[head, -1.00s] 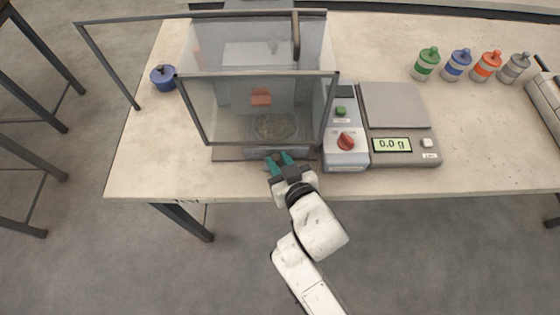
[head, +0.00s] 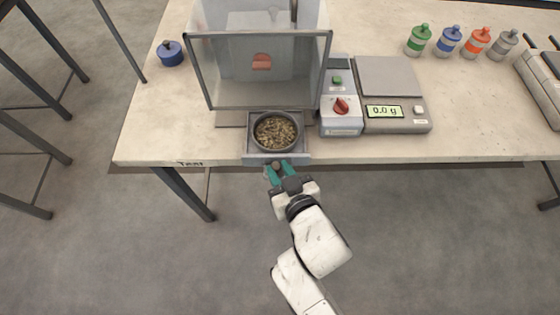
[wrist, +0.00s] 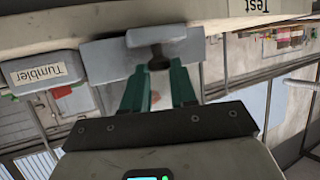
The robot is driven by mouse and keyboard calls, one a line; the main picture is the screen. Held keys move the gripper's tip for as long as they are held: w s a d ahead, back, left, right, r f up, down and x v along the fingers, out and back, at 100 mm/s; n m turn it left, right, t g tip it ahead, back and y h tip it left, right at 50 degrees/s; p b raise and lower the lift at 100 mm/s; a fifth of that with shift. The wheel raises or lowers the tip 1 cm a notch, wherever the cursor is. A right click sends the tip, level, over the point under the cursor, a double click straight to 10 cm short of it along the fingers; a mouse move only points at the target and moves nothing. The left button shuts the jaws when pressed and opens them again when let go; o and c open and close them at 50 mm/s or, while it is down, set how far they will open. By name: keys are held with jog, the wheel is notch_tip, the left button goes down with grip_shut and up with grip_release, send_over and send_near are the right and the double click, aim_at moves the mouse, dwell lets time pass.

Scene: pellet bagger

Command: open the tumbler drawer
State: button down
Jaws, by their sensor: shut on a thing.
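The tumbler drawer (head: 250,158) is pulled out from the front of the clear-walled machine (head: 222,104), past the table's front edge. In it sits a round dark bowl (head: 254,119) full of brownish pellets. My gripper (head: 279,169) is at the drawer front, its teal fingers shut on the drawer's knob. In the wrist view the grey drawer front (wrist: 100,62) and the knob (wrist: 147,37) show, with the knob's dark end between my fingertips (wrist: 157,72). The fingers partly hide the knob in the head view.
Right of the drawer are a control box with a red dial (head: 341,106) and a scale reading 0.0 g (head: 384,111). Several capped jars (head: 449,42) stand at the back right. A blue pot (head: 171,54) is at the left. The floor in front of the table is clear.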

jog(key=shift+s, duration=1.6)
jog(key=c, duration=0.9)
grip_release()
jog(key=b+v, duration=0.1)
jog(key=v, duration=0.9)
jog(key=shift+s+d+b, duration=0.2)
jog(key=shift+s+b, duration=0.1)
jog(key=shift+s, duration=0.05)
jog(key=shift+r, duration=0.1)
